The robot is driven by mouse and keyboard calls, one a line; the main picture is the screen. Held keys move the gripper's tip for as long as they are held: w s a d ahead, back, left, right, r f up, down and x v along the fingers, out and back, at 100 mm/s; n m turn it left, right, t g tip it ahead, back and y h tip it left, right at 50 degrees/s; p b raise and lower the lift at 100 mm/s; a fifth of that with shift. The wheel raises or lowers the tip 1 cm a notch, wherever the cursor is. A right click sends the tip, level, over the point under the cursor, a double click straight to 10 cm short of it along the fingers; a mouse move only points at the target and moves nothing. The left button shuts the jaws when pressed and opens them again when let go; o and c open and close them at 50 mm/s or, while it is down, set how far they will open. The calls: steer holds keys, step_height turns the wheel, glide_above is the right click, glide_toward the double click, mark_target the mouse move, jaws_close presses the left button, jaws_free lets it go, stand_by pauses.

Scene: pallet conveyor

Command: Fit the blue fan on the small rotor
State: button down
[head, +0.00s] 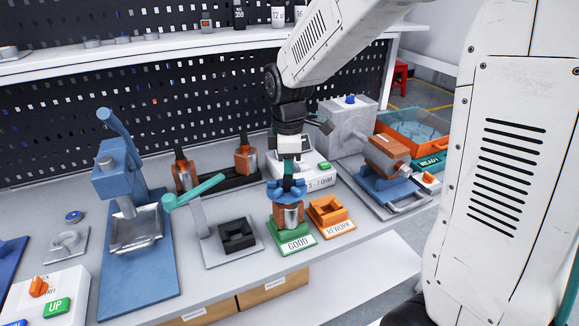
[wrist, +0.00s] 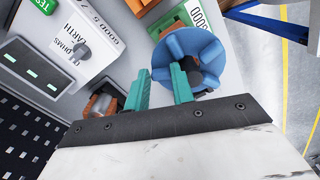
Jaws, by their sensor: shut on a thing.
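The blue fan (head: 287,189) is above a copper and silver rotor (head: 288,214) that stands upright on the green GOOD stand (head: 292,245). My gripper (head: 288,176) points down over this rotor and is shut on the fan. In the wrist view, the fan (wrist: 181,45) is by the teal fingers of my gripper (wrist: 160,75), with a dark piece at its centre. I cannot tell whether the fan touches the rotor or is seated on its shaft. Two other rotors with dark upright shafts, one left (head: 185,172) and one right (head: 245,158), stand in a black rack behind.
The orange REWORK stand (head: 330,214) is empty, just right of the GOOD stand. A black square holder (head: 237,236) and a teal-handled lever (head: 195,190) are to the left. A blue press (head: 125,180) stands farther left. A white tester (head: 290,172) is close behind.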

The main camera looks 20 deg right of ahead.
steer(key=c, duration=1.1)
jaws_free()
steer(key=shift+s+f, duration=0.1)
steer(key=shift+f, duration=0.3)
steer(key=shift+w+r, duration=0.15)
steer(key=shift+r, duration=2.05)
steer(key=shift+w+r, duration=0.1)
steer(key=shift+r, duration=2.05)
steer(key=s+m, duration=0.4)
steer(key=s, duration=0.4)
steer(key=s+d+r+m+t, duration=0.1)
steer(key=s+m, duration=0.4)
steer(key=s, duration=0.4)
steer(key=s+d+r+m, duration=0.1)
steer(key=s+m, duration=0.3)
steer(key=s, duration=0.4)
steer(key=shift+s+m, duration=0.15)
steer(key=shift+m, duration=0.15)
